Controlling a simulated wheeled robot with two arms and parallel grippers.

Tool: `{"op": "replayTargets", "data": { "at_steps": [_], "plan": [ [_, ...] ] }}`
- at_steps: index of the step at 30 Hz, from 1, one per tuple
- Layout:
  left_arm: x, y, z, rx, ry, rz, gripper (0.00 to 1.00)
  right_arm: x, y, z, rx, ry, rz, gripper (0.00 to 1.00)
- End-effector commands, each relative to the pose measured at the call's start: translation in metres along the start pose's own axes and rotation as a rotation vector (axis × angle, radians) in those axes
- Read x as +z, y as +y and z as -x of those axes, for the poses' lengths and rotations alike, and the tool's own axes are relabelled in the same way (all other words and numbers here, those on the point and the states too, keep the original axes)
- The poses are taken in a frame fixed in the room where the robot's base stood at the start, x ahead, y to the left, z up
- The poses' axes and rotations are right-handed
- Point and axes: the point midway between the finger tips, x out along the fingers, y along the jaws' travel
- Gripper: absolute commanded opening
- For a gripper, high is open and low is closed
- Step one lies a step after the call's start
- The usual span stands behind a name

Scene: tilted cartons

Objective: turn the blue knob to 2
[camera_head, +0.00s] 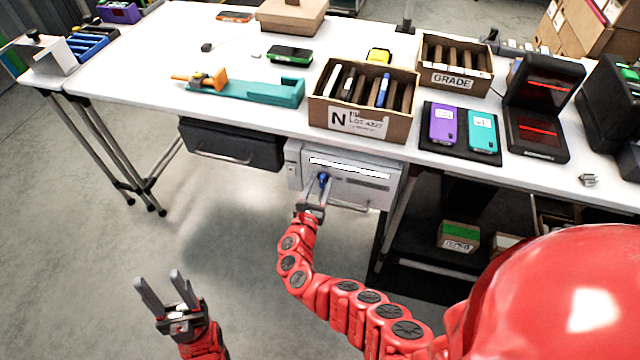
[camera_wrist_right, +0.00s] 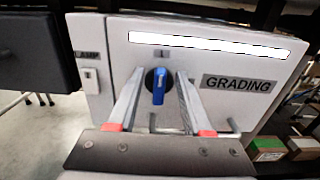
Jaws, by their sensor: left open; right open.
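The blue knob (camera_wrist_right: 159,86) sits on the front of a light grey box marked GRADING (camera_wrist_right: 220,60), under the table. In the right wrist view the knob's handle points roughly up and down, with a dark round base behind it. A small label above it is too small to read. My right gripper (camera_wrist_right: 155,98) is open, with one finger on each side of the knob; I cannot tell whether either touches it. In the head view the knob (camera_head: 323,179) shows just above my right gripper (camera_head: 313,192). My left gripper (camera_head: 160,284) is open and empty over the floor.
The grey box (camera_head: 350,172) has a lit white strip and a handle below. A dark drawer (camera_head: 232,146) hangs to its left. The white table (camera_head: 240,65) above carries cartons and phones. Floor at the left is clear.

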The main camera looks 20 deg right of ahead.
Motion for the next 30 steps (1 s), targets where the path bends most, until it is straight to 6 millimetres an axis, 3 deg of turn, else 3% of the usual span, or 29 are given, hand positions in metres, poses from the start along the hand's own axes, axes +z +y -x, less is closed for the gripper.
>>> {"op": "replayTargets", "data": {
  "at_steps": [1,9,22,30],
  "plan": [
    [0.0,0.0,0.0,0.0,0.0,0.0,0.5,0.0,0.0,0.0,0.0,0.0,0.0,0.45],
    [0.0,0.0,0.0,0.0,0.0,0.0,0.5,0.0,0.0,0.0,0.0,0.0,0.001,0.0],
    [0.001,0.0,0.004,0.0,0.0,0.0,0.5,-0.001,-0.001,0.0,0.0,-0.001,-0.022,0.0],
    [0.003,0.001,0.02,0.0,0.0,0.0,0.5,-0.004,-0.006,-0.001,-0.003,-0.003,-0.159,0.0]
  ]
}}
